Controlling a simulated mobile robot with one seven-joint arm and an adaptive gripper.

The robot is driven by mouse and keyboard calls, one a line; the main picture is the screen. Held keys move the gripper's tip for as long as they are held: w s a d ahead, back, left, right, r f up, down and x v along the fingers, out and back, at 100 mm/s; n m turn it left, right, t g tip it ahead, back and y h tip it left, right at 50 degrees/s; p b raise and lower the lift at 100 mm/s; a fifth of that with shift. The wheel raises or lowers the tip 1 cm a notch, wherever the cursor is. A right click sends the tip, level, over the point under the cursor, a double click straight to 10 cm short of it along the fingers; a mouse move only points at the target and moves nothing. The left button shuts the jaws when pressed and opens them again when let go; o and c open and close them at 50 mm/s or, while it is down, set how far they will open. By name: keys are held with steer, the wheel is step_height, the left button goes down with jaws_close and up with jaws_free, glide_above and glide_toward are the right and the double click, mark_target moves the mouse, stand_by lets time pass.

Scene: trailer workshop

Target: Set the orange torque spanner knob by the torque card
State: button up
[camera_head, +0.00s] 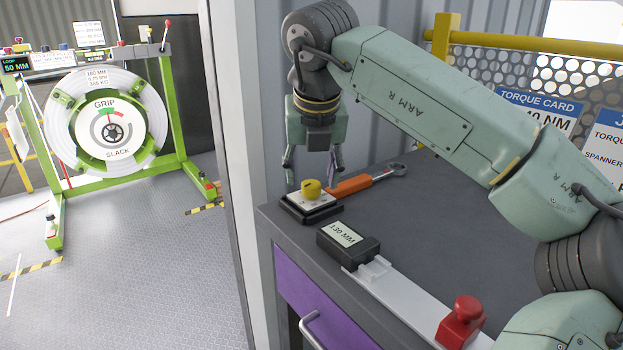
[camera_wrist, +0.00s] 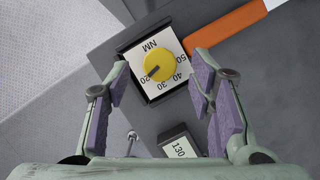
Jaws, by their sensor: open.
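The orange torque spanner (camera_head: 349,186) lies on the dark bench top, its metal ring end towards the back; its orange handle also shows in the wrist view (camera_wrist: 228,38). At its near end a round yellow knob (camera_wrist: 158,66) sits on a white NM dial plate (camera_wrist: 137,52) marked 20 to 50. The knob's dark mark points towards 20. My gripper (camera_head: 312,172) is open above the knob; in the wrist view its purple-padded fingers (camera_wrist: 161,82) stand either side, apart from it. The torque card (camera_head: 540,109) is at the back right; its figure ends in "0 NM", its first digit partly hidden by my arm.
A small dark display reading 130 MM (camera_head: 347,246) stands in front of the dial on a pale rail (camera_head: 408,300). A red knob (camera_head: 461,322) is at the rail's near end. A second card (camera_head: 604,150) hangs at right. A green-framed wheel rig (camera_head: 107,125) stands left.

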steer(key=shift+x, duration=1.25)
steer(key=shift+c, duration=0.5)
steer(key=c, duration=1.1)
